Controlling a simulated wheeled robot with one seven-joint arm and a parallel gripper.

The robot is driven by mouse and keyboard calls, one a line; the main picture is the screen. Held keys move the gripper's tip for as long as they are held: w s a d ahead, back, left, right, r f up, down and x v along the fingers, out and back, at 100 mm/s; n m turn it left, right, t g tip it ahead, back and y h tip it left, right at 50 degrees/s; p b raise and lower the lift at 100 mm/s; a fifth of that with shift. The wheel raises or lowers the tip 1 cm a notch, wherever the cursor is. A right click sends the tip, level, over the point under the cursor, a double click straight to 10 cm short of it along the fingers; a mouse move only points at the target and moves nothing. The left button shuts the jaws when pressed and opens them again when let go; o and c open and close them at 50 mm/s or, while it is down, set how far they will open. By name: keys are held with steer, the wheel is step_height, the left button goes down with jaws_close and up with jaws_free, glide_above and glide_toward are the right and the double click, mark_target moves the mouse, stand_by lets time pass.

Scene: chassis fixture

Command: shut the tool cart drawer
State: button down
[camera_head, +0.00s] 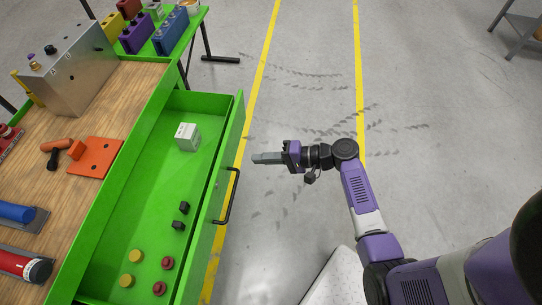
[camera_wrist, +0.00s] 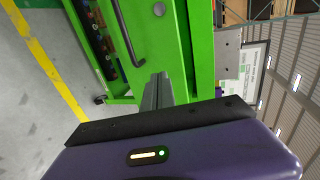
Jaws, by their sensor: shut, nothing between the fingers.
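The green tool cart drawer (camera_head: 150,234) stands pulled out from the cart in the head view, its inside open to view. Its front panel (camera_head: 236,140) carries a dark bar handle (camera_head: 231,196). The handle also shows in the wrist view (camera_wrist: 138,50). My gripper (camera_head: 258,158) is shut and empty, in front of the drawer panel on its right, beyond the handle toward the top of the picture. A small gap shows between the fingertips and the panel in the head view. In the wrist view the shut fingers (camera_wrist: 158,90) point at green cart surfaces; contact cannot be told there.
The drawer holds a grey-white box (camera_head: 187,137), small black blocks (camera_head: 181,213), and yellow and red round parts (camera_head: 160,288). The wooden cart top (camera_head: 48,184) bears a metal box (camera_head: 68,68) and tools. A green table (camera_head: 188,36) with bins stands behind.

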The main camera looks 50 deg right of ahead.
mark_target(226, 158)
steer(key=x, duration=0.5)
steer(key=r+x, duration=0.1)
steer(key=x, duration=0.2)
steer(key=shift+w+a+p, duration=0.1)
steer(key=shift+w+p, duration=0.1)
steer(key=shift+p, duration=0.1)
steer(key=w+a+b, duration=0.4)
steer(key=w+a, duration=0.2)
steer(key=w, duration=0.4)
steer(key=w+a+b, duration=0.5)
steer(key=w+a, duration=0.1)
steer(key=w, duration=0.5)
steer(key=shift+w+a+r, duration=0.2)
steer(key=shift+a+r, duration=0.1)
